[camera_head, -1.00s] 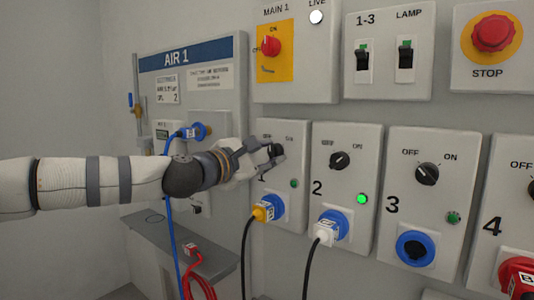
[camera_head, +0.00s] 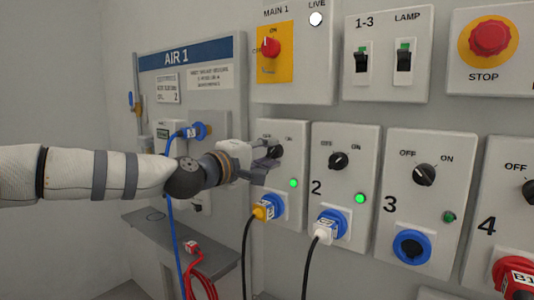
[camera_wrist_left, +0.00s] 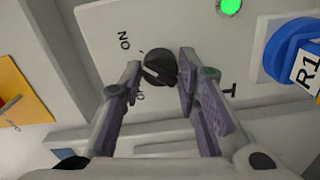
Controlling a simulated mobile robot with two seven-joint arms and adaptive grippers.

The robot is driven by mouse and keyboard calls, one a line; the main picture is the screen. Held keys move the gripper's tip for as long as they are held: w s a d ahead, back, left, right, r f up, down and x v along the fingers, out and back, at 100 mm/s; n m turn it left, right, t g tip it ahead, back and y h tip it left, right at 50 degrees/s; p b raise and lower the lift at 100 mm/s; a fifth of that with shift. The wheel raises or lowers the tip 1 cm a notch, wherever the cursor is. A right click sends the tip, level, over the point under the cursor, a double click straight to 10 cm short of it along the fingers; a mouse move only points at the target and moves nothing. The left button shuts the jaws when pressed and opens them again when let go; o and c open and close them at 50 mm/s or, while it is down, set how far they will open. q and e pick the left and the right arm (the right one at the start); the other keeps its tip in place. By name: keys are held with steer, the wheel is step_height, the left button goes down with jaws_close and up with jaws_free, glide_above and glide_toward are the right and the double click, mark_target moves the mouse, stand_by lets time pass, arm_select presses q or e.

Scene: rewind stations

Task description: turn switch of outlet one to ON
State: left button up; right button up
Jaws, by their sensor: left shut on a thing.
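The black rotary switch of outlet one (camera_head: 277,150) sits near the top of the leftmost grey outlet box (camera_head: 298,205). It also shows in the left wrist view as a round black knob (camera_wrist_left: 160,67), with ON and a partly hidden OFF printed beside it. My left gripper (camera_head: 268,158) is at this switch. In the left wrist view its fingers (camera_wrist_left: 160,75) stand on both sides of the knob, shut on it. The lamp of outlet one (camera_head: 293,183) glows bright green. The outlet number is mostly hidden behind the gripper. My right gripper is not in view.
Outlet two (camera_head: 338,161) has a lit green lamp; outlet three's lamp (camera_head: 449,217) is dark. A red STOP button (camera_head: 490,38) is at upper right. A blue hose hangs behind my left arm.

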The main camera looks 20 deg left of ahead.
arm_select(q)
steer(key=shift+m, duration=0.5)
steer(key=o, duration=1.1)
steer(key=shift+o, duration=0.2)
steer(key=v, duration=1.2)
